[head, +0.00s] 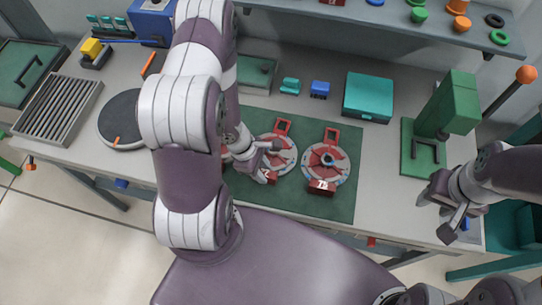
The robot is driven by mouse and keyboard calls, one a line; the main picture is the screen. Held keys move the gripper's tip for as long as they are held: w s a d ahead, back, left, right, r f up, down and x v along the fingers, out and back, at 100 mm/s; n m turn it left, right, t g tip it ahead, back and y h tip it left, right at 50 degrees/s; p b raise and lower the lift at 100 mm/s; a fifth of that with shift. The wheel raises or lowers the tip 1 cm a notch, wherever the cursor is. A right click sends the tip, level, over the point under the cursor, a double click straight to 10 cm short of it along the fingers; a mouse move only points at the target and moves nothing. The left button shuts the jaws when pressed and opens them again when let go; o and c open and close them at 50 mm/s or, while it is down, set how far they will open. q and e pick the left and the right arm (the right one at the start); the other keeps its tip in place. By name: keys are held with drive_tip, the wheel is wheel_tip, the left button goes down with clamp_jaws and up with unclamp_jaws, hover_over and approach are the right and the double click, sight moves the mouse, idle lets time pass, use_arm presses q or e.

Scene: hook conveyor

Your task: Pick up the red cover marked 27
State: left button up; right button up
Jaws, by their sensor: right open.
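Two round plates with red and pale sectors lie on the dark green mat (290,205). The right plate (345,165) has a red block (322,187) with white marks at its front edge; the marks are too small to read surely. The left plate (287,158) has a similar red block (269,176) at its front, partly hidden. My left gripper (268,161) is over the left plate, close to that block; whether it grips anything is unclear. My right gripper (437,216) is open and empty, over the bench's right front, apart from the plates.
A teal box (369,96) stands behind the plates, with small teal (290,86) and blue (320,89) blocks beside it. A green press-like stand (447,110) is at right. A black disc (120,120) and slatted tray (58,108) are at left. A shelf (400,22) runs behind.

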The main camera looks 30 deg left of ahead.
use_arm(q)
clamp_jaws()
idle(1.3)
